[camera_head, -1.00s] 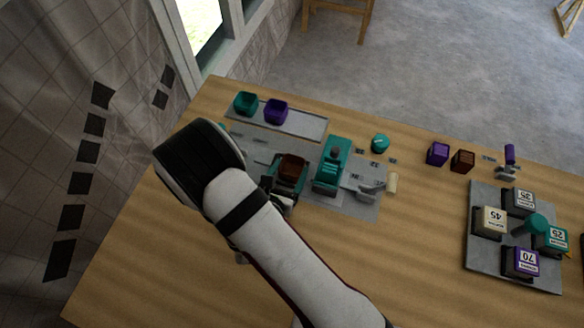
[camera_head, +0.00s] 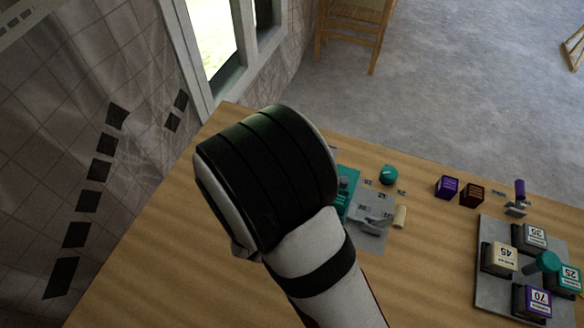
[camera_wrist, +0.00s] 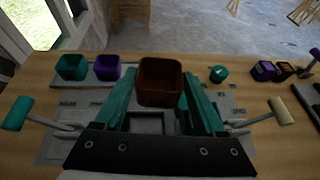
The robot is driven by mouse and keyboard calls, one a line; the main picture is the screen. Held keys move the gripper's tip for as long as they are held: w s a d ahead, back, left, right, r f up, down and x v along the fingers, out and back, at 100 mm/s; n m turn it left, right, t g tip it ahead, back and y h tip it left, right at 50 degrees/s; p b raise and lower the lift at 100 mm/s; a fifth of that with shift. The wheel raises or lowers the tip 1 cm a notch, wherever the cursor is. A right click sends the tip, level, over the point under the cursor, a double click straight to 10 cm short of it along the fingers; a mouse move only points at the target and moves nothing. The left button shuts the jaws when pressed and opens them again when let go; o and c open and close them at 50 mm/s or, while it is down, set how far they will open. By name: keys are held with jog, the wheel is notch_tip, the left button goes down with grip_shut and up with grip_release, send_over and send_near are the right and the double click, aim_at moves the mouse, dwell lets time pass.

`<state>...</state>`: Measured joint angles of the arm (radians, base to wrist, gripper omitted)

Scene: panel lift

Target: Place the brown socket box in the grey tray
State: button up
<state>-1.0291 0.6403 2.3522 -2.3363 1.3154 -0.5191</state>
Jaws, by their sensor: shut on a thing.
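The brown socket box (camera_wrist: 160,82) is an open-topped square box in the middle of the wrist view. My gripper (camera_wrist: 159,92) is shut on it, with a teal finger along each side. The box appears raised above the grey panel, where a square recess (camera_wrist: 152,122) shows below it. The grey tray (camera_wrist: 88,84) lies beyond and to the left in the wrist view, holding a teal box (camera_wrist: 72,67) and a purple box (camera_wrist: 107,67). In the head view my arm hides the tray, the held box and my gripper.
A teal knob (camera_head: 388,175) and a cream-handled lever (camera_head: 400,217) are right of my arm. A purple block (camera_head: 447,187) and a brown block (camera_head: 472,195) stand farther right. A grey board (camera_head: 490,290) with labelled blocks is at the right. Bare table lies between.

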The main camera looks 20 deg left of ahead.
jog(key=w+d+m+h, duration=0.3)
jog(key=w+d, duration=0.5)
jog(key=w, duration=0.3)
jog(key=shift+w+r+g+h, duration=0.4)
jog(key=shift+r, duration=0.05)
jog(key=shift+m, duration=0.3)
jog(key=a+f, duration=0.2)
jog(key=a, duration=0.1)
jog(key=a+f, duration=0.2)
jog(key=a, duration=0.2)
jog(key=a+f, duration=0.2)
jog(key=a, duration=0.1)
jog(key=shift+w+a+f, duration=0.15)
jog(key=shift+w+f, duration=0.05)
jog(key=shift+w, duration=0.2)
jog(key=shift+a+f, duration=0.2)
jog(key=shift+f, duration=0.9)
jog(key=shift+a+f, duration=0.15)
jog(key=shift+f, duration=0.95)
jog(key=o, duration=1.1)
jog(key=shift+f, duration=0.1)
jog(key=shift+c, duration=0.2)
